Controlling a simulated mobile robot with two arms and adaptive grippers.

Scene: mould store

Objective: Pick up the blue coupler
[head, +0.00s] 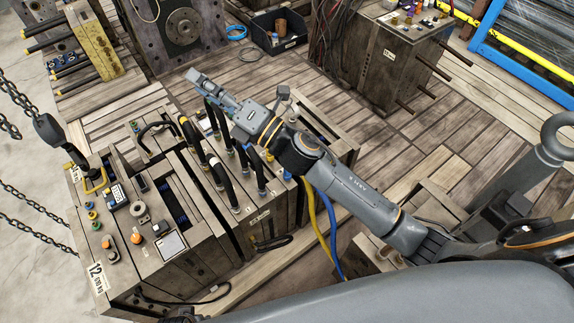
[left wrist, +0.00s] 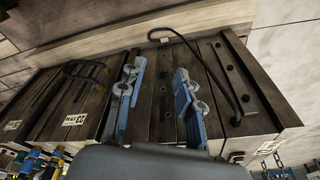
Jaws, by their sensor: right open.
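My right gripper (head: 203,84) is open, high over the back edge of the wooden-looking mould blocks in the head view. Nothing shows between its fingers. Several small blue parts lie below it: a blue-sided piece (head: 115,195) on the left block and blue hose ends (head: 262,184) on the right block. I cannot tell which is the blue coupler. My left gripper (left wrist: 160,70) is open and empty above a mould top in the left wrist view; it is not visible in the head view. Blue and yellow fittings (left wrist: 36,152) show at that view's lower left.
A chain hook (head: 50,130) hangs at the left. Black hoses (head: 218,168) loop upright between the blocks. Yellow and blue hoses (head: 335,240) hang at the block's right side. A dark bin (head: 279,35) and another mould (head: 385,65) stand behind. The plank floor between is mostly clear.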

